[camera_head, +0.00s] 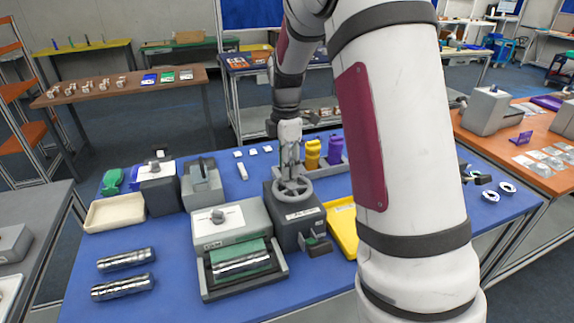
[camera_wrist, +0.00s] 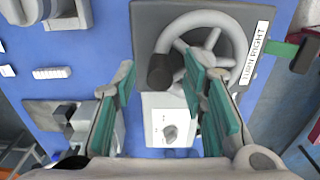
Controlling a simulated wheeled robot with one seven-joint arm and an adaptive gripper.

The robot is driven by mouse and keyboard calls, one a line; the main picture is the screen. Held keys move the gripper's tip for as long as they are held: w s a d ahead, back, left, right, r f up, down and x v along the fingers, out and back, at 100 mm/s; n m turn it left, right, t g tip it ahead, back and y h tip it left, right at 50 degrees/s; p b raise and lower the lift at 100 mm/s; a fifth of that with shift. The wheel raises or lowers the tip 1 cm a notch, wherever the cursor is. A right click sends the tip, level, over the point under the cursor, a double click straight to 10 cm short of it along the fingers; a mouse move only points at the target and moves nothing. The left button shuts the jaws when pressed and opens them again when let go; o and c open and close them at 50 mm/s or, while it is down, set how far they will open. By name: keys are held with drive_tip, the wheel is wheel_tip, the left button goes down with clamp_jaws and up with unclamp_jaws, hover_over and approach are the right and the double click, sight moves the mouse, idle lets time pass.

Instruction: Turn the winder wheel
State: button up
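The winder wheel (camera_head: 293,188) is a grey spoked wheel on top of a dark grey machine on the blue table. In the wrist view the wheel (camera_wrist: 187,18) has a dark round handle knob (camera_wrist: 160,72) on its rim and a "TURN RIGHT" label (camera_wrist: 257,50) beside it. My gripper (camera_head: 290,172) points down over the wheel. In the wrist view my gripper (camera_wrist: 157,78) has its two green-padded fingers apart, with the knob between their tips and gaps visible on both sides. The right finger overlaps the wheel's rim in that view; I cannot tell whether it touches.
A grey-white machine (camera_head: 220,222) with a silver roll (camera_head: 241,263) stands left of the winder. Yellow and purple bottles (camera_head: 312,154) stand close behind it, and a yellow tray (camera_head: 343,225) lies to its right. Two silver cylinders (camera_head: 124,287) lie at front left.

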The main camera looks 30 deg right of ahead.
drive_tip(key=shift+f, duration=0.45)
clamp_jaws()
drive_tip(key=shift+d+m, duration=0.1)
drive_tip(key=shift+m, duration=0.2)
